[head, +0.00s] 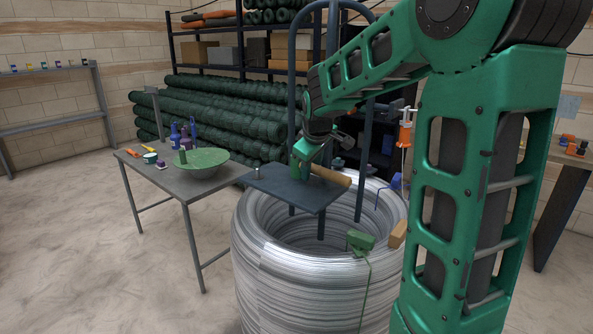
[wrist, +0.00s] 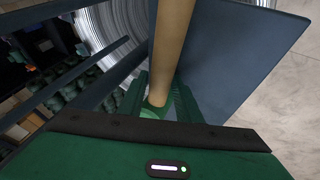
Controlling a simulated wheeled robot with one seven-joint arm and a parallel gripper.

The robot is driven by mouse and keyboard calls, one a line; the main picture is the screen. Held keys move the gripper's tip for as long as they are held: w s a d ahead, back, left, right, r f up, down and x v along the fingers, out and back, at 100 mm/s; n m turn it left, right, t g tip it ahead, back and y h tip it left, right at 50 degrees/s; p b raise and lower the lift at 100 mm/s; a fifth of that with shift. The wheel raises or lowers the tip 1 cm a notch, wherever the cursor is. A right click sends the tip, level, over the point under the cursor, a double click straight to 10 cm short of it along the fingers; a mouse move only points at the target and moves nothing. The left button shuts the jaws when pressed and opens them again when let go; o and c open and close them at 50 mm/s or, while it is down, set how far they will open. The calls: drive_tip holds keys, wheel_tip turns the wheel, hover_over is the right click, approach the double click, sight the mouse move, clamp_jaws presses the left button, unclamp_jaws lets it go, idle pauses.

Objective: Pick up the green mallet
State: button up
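The green mallet has a pale wooden handle (head: 330,175) and a green head (head: 297,168). It shows over the dark blue plate (head: 290,194) above the wire coil in the head view. My gripper (head: 304,157) is at the mallet's head end. In the wrist view the handle (wrist: 172,40) runs from the top edge down between the two green fingers of my gripper (wrist: 160,97), with a green part of the mallet (wrist: 153,109) at its lower end. The fingers lie close on either side. I cannot tell whether they press on it, or whether the mallet touches the plate.
The grey table (head: 180,183) at left carries a green bowl (head: 201,160) and bottles.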

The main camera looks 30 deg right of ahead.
clamp_jaws()
drive_tip(key=shift+r, duration=0.2)
drive_tip(key=shift+r, duration=0.2)
wheel_tip(320, 180, up, 3)
drive_tip(key=shift+r, duration=0.2)
drive_tip(key=s+a+r, duration=0.4)
drive_tip(key=a+r, duration=0.3)
drive_tip(key=a, duration=0.4)
drive_tip(key=shift+s, duration=0.1)
